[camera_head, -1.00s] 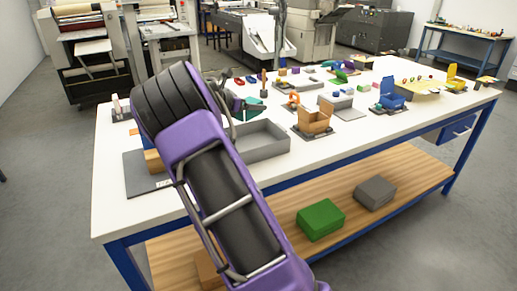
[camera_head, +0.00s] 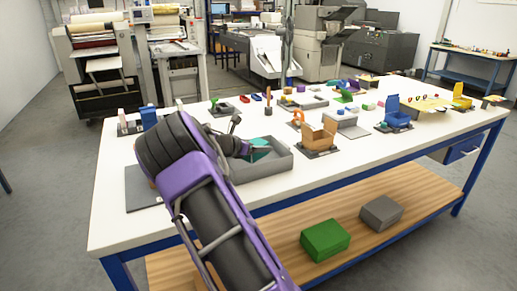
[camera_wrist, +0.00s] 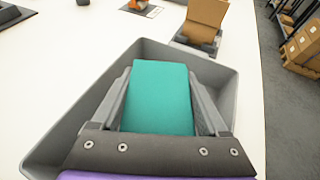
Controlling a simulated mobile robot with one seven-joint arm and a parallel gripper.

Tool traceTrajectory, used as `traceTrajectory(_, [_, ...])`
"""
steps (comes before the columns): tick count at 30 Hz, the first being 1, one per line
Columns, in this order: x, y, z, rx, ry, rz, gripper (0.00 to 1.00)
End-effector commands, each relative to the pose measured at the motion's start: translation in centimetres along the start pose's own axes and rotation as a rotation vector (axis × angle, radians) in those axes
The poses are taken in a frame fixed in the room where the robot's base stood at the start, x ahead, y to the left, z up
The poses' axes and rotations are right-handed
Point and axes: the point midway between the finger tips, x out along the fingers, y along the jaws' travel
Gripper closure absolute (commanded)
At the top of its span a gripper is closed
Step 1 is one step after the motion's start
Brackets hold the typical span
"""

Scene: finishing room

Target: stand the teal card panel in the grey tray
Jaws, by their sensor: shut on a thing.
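The teal card panel (camera_wrist: 161,97) is between the two fingers of my gripper (camera_wrist: 163,95) in the wrist view, with a finger along each side. My gripper is shut on it. The grey tray (camera_wrist: 222,77) lies below and around the panel, and its walls show on several sides. In the head view the panel (camera_head: 262,148) shows partly above the grey tray (camera_head: 265,173), near its far wall. My gripper (camera_head: 256,149) reaches over the tray from the left. Whether the panel touches the tray floor cannot be told.
An open cardboard box (camera_head: 318,136) stands just right of the tray. A dark grey mat (camera_head: 143,188) lies to the left. More small boxes and parts stand farther along the white table (camera_head: 330,165). Its front edge near the tray is clear.

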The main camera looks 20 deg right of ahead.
Motion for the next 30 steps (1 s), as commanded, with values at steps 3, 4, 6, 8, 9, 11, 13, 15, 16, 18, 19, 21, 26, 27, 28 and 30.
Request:
traceTrajectory(3, [0.1,0.0,-0.3,0.002,-0.001,0.001,0.75])
traceTrajectory(4, [0.1,0.0,-0.3,0.002,-0.001,0.001,0.75])
traceTrajectory(6, [0.1,0.0,-0.3,0.002,-0.001,0.001,0.75])
traceTrajectory(8, [0.1,0.0,-0.4,0.002,-0.001,0.001,0.75])
traceTrajectory(9, [0.2,0.0,-0.5,0.001,-0.001,0.000,0.75])
traceTrajectory(11, [0.3,0.0,-0.7,0.001,0.000,0.000,0.75])
traceTrajectory(13, [0.4,0.0,-0.9,0.001,0.000,0.000,0.75])
traceTrajectory(15, [0.4,0.0,-1.1,0.001,-0.001,0.000,0.75])
traceTrajectory(16, [0.5,0.0,-1.2,0.000,-0.001,0.000,0.75])
traceTrajectory(18, [0.6,0.0,-1.4,0.000,0.000,0.000,0.75])
traceTrajectory(19, [0.6,0.0,-1.4,0.000,0.000,0.000,0.75])
traceTrajectory(21, [0.6,0.0,-1.5,0.000,-0.001,0.000,0.75])
traceTrajectory(26, [0.6,0.0,-1.5,0.001,0.000,0.001,0.07])
traceTrajectory(27, [0.6,0.0,-1.5,0.001,0.000,0.001,0.00])
traceTrajectory(28, [0.6,0.0,-1.5,0.001,0.000,0.000,0.00])
traceTrajectory(30, [0.6,0.0,-1.5,0.001,0.000,0.001,0.00])
